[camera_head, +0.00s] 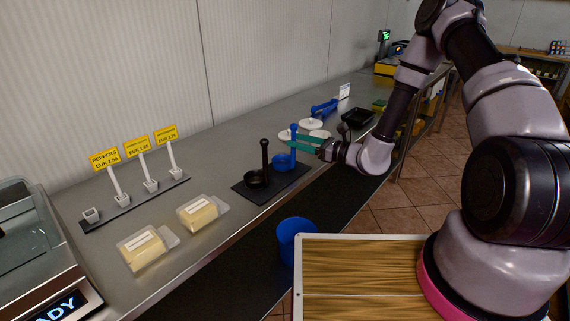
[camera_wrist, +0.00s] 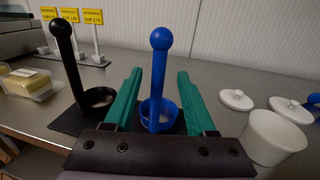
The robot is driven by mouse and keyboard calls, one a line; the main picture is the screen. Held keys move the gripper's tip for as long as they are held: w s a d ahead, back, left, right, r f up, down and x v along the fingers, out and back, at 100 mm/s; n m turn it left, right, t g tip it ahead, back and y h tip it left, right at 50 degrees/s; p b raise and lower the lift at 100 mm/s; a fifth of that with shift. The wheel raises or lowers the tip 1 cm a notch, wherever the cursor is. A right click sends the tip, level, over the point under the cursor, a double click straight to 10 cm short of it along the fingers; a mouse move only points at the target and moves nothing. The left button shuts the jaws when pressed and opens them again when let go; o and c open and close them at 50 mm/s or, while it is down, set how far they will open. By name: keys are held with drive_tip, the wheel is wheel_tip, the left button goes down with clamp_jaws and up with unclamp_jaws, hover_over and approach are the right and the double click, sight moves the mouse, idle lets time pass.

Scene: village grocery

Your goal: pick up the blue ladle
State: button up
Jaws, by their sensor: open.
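The blue ladle (camera_head: 284,160) stands upright on a dark mat (camera_head: 284,183) on the steel counter, its handle topped by a round knob. It also shows in the wrist view (camera_wrist: 161,70), with its handle between the two green fingers. My gripper (camera_head: 301,142) is open and level around the ladle; in the wrist view the gripper (camera_wrist: 160,85) shows a gap on both sides of the handle. A black ladle (camera_head: 257,176) stands on the same mat to the left.
White lids and a white cup (camera_wrist: 274,137) stand close to the right of my gripper. Cheese packs (camera_head: 199,214) and price signs (camera_head: 137,147) stand left. A blue bin (camera_head: 292,236) is below the counter edge.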

drive_tip(key=x, duration=0.5)
drive_tip(key=shift+s+a, duration=0.1)
drive_tip(key=shift+a, duration=0.15)
drive_tip(key=shift+r, duration=0.1)
clamp_jaws()
